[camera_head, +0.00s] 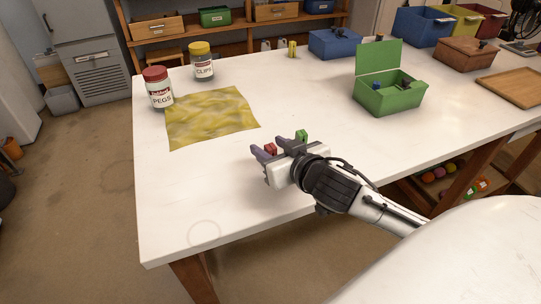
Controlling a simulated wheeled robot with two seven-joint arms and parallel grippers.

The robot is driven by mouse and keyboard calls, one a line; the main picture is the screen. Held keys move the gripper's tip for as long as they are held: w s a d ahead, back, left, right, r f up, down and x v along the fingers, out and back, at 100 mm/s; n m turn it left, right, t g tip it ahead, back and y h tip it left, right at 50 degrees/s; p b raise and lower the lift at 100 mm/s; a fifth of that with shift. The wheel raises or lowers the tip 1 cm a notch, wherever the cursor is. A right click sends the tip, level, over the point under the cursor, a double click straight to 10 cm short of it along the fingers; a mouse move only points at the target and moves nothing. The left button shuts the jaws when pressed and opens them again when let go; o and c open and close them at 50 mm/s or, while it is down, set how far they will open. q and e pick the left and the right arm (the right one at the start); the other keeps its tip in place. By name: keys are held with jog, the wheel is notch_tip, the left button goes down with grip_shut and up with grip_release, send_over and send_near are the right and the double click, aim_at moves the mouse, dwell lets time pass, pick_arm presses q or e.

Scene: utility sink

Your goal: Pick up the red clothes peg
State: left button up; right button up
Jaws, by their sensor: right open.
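The red clothes peg (271,148) is a small red piece near the front middle of the white table (210,220). My right gripper (268,146) comes in from the right and is open, with its two dark fingers on either side of the red peg. Whether the fingers touch it I cannot tell, and part of the peg is hidden by the gripper. A green peg (302,135) is just to the right, beyond the gripper. My left gripper is not in view.
A yellow cloth (210,117) lies to the left, with a red-lidded PEGS jar (158,92) and a yellow-lidded CLIPS jar (202,66) behind it. An open green box (390,98) stands to the right. The table's front left is clear.

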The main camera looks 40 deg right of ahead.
grip_shut()
